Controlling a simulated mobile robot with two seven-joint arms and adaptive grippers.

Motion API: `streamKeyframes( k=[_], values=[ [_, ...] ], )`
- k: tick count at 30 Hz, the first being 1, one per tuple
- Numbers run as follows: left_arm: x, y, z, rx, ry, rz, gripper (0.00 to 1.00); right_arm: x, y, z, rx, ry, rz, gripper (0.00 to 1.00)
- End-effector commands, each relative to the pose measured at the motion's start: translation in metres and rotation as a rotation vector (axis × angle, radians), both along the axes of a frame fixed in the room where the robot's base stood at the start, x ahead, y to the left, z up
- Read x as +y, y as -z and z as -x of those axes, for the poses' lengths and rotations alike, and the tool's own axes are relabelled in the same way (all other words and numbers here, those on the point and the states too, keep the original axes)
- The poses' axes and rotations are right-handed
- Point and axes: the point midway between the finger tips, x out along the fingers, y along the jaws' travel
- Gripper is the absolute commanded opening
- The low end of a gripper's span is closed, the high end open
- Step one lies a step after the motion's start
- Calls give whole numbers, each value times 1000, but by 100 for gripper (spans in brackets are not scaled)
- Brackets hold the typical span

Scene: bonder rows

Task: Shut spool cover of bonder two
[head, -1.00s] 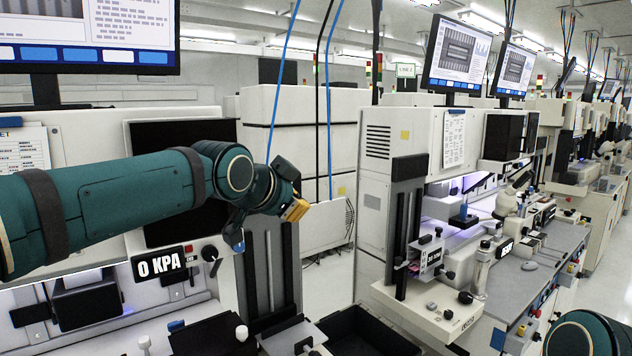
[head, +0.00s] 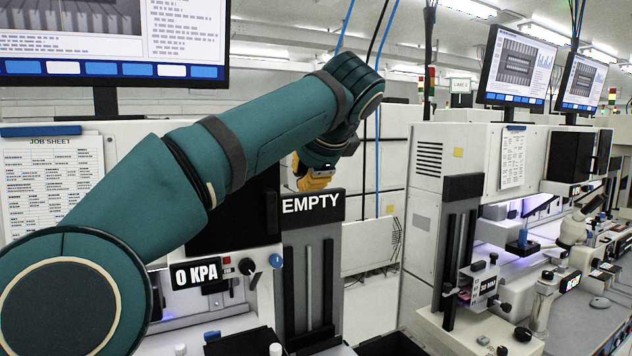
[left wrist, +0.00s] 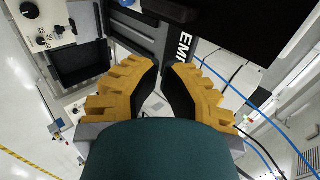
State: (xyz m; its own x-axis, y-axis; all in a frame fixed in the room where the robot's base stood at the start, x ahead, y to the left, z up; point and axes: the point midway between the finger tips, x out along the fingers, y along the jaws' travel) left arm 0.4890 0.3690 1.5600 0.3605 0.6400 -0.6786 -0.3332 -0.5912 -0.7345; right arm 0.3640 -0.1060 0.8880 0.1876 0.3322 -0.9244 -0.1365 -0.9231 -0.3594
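The nearest bonder carries a dark front panel (head: 232,218), partly hidden behind my left arm. I cannot tell whether this panel is the spool cover, nor which machine is bonder two. The bonder to the right has a black box (head: 570,154) on its upper front. My left gripper (head: 313,180) shows as yellow fingers just above the tower labelled EMPTY (head: 311,204). In the left wrist view, its two yellow fingers with black pads (left wrist: 161,78) stand apart with nothing between them. The label is just beyond them there. My right gripper is out of view.
A 0 KPA display (head: 196,274) and knobs sit below the dark panel. A monitor (head: 115,45) hangs above the near bonder, with a job sheet (head: 52,180) at left. The left wrist view shows a black bin (left wrist: 83,63). An open gap separates the two bonders.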

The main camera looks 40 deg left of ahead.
Motion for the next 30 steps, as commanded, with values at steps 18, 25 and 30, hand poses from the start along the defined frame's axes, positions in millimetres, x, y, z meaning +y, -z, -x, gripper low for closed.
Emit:
streamKeyframes(
  k=[18, 25, 30],
  values=[
    [76, 56, -44, 0, 1, 2, 0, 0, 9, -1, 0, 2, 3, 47],
    [86, 57, -50, -1, 4, 3, 0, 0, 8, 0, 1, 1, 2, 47],
    [87, 57, -50, 0, 4, 2, 0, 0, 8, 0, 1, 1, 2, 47]
  ],
)
